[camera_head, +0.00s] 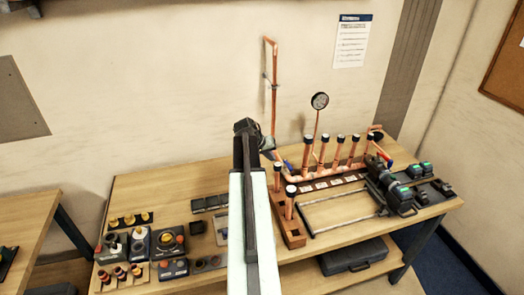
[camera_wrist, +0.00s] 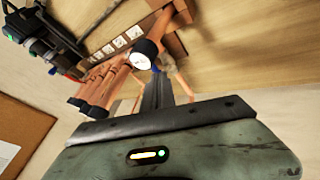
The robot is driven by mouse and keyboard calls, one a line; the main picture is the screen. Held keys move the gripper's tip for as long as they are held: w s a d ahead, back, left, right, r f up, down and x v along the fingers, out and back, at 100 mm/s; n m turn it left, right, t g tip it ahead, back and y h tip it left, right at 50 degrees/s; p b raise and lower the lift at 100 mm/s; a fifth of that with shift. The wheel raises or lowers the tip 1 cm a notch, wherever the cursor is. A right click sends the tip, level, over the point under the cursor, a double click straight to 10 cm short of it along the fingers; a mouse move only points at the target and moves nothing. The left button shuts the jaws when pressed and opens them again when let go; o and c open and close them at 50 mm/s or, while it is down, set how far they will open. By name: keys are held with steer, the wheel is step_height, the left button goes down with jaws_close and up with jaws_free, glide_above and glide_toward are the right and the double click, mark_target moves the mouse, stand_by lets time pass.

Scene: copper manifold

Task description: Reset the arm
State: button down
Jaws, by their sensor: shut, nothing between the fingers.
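In the head view my arm reaches up the middle, with my gripper (camera_head: 266,146) at its far end, just left of the copper manifold (camera_head: 330,168). In the wrist view the dark fingers of my gripper (camera_wrist: 166,85) are shut with nothing held. The manifold is a horizontal copper pipe with several black-capped upright pipes and a round gauge (camera_head: 319,101). I cannot tell the exact gap between my gripper and the pipes.
The wooden bench (camera_head: 170,187) holds control boxes (camera_head: 168,242) at left, a wooden block with capped pipes (camera_head: 291,232), and a black machine with green lights (camera_head: 390,185) at right. A copper wall pipe (camera_head: 273,80) rises behind my gripper. A dark case (camera_head: 352,257) lies below.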

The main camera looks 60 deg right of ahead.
steer(key=shift+w+f, duration=0.1)
steer(key=w+a+f+n+t+y, duration=0.1)
steer(key=w+a+n, duration=0.1)
steer(key=w+a, duration=0.85)
steer(key=w+a+f+n+t+y, duration=0.1)
steer(key=w+a+n, duration=0.35)
steer(key=a, duration=1.15)
steer(key=w+a+f+n+t+y, duration=0.1)
steer(key=w+a, duration=0.9)
steer(key=a, duration=0.3)
steer(key=s+a+n+y, duration=0.1)
steer(key=a+n+y, duration=0.35)
steer(key=a, duration=2.55)
step_height(320, 180, down, 13)
steer(key=s+h+b, duration=0.1)
steer(key=s+b, duration=0.1)
steer(key=b, duration=1)
steer(key=shift+s+d+n+g, duration=0.2)
steer(key=shift+d+n+g, duration=0.1)
steer(key=shift+n, duration=0.1)
